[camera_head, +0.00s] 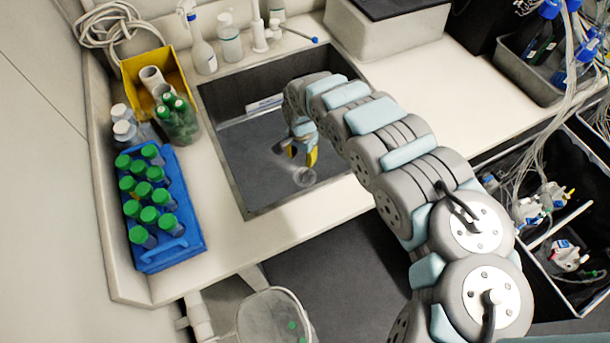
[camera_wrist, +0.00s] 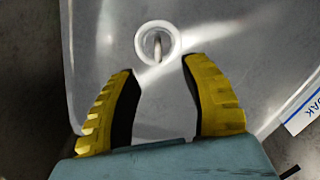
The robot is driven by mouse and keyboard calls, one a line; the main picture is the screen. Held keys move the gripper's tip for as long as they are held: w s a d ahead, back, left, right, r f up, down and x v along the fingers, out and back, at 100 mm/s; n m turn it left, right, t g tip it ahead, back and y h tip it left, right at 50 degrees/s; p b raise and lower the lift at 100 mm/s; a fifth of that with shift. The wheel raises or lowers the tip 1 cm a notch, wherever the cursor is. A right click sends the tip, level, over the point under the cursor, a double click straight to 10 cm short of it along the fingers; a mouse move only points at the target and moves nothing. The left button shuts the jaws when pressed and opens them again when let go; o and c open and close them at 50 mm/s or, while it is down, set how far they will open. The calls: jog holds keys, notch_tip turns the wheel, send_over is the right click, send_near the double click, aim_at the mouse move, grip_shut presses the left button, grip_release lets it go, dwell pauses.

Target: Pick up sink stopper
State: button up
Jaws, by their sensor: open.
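A clear, round sink stopper (camera_head: 304,177) lies on the dark floor of the sink (camera_head: 240,165), toward its front. In the wrist view a pale ring with a short upright pin, seemingly the stopper's middle (camera_wrist: 158,43), shows just beyond the fingertips. A see-through sheet-like surface spreads around it; I cannot tell whether it is all stopper. My gripper (camera_head: 302,156) reaches down into the sink, just behind the stopper in the head view. Its yellow fingers with dark pads (camera_wrist: 160,70) are open and empty. I cannot tell whether they touch the stopper.
A white label (camera_wrist: 302,112) lies right of the fingers. The sink walls surround my gripper. Bottles, including a spray bottle (camera_head: 203,50), line the back edge. A blue rack (camera_head: 182,245) of green-capped bottles and a yellow bin (camera_head: 133,82) stand left.

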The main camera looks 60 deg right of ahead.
aim_at(302, 174)
jog(key=shift+f, duration=2.85)
jog(key=shift+f, duration=0.15)
jog(key=shift+s+a+f, duration=0.1)
jog(key=shift+a+f, duration=0.05)
jog(key=shift+f, duration=0.7)
jog(key=shift+s+a+f, duration=0.1)
jog(key=shift+f, duration=0.75)
jog(key=shift+d+f, duration=0.1)
jog(key=shift+f, duration=0.75)
grip_shut()
